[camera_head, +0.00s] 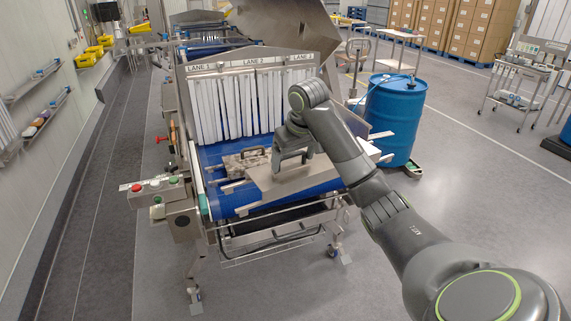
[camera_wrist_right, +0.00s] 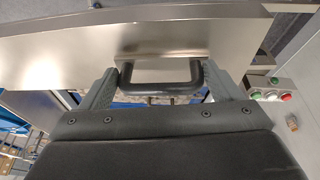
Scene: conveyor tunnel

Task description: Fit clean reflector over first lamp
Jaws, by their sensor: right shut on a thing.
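A broad, flat metal reflector (camera_head: 270,188) with a dark handle is over the blue belt at the near end of the conveyor. My right gripper (camera_head: 293,160) is shut on its handle from above. In the right wrist view the fingers lie at the two ends of the black handle (camera_wrist_right: 160,88), and the reflector's bare metal (camera_wrist_right: 60,58) spans the top. A smaller, mottled metal piece with a handle (camera_head: 244,162) sits on the belt just behind and left of the reflector. I cannot clearly make out the first lamp. My left gripper is out of view.
White strip curtains (camera_head: 235,108) under the lane labels close the tunnel behind. A button box (camera_head: 160,188) stands at the conveyor's left side. A blue drum (camera_head: 393,118) stands to the right, beyond my right arm. The floor at left is clear.

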